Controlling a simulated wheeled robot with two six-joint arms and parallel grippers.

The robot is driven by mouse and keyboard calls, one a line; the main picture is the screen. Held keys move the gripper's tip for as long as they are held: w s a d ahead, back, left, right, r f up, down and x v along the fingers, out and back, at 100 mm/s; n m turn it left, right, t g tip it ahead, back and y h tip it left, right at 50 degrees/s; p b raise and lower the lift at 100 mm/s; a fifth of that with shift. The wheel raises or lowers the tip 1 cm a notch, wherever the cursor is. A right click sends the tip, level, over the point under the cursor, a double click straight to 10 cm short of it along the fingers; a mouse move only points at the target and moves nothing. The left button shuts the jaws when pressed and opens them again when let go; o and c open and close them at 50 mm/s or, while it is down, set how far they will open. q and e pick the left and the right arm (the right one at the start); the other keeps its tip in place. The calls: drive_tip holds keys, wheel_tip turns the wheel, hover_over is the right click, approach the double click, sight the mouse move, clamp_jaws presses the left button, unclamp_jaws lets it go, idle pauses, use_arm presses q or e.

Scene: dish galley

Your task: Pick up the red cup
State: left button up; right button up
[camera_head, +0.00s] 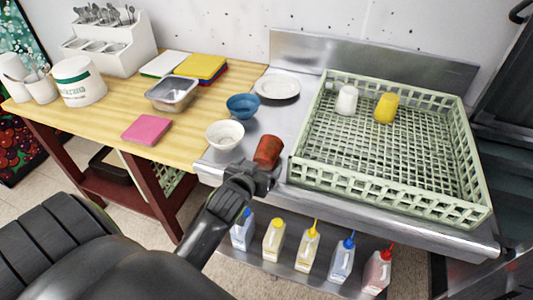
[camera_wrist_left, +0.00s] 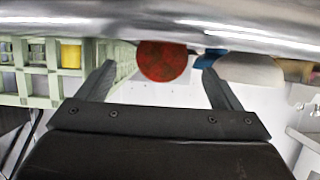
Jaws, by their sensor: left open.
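The red cup (camera_head: 268,150) stands near the front edge of the steel counter, beside the left wall of the green rack. My left gripper (camera_head: 254,176) is open and empty at the counter's front edge, just in front of the cup, and partly covers its lower end. In the left wrist view, the red cup (camera_wrist_left: 162,62) shows as a round shape in the gap between the open fingers of my left gripper (camera_wrist_left: 160,70). I cannot tell whether the fingertips reach around it. My right gripper is not in view.
The green rack (camera_head: 388,188) holds a white cup (camera_head: 346,100) and a yellow cup (camera_head: 386,108). A white bowl (camera_head: 225,135), a blue bowl (camera_head: 243,106) and a white plate (camera_head: 278,86) stand left of and behind the red cup. Several bottles sit on a shelf below.

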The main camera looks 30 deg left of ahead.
use_arm(q)
drive_tip(key=shift+p+x, duration=0.65)
drive_tip(key=shift+x, duration=3.3)
drive_tip(key=shift+s+a, duration=0.1)
drive_tip(key=shift+c, duration=0.5)
drive_tip(key=c, duration=1)
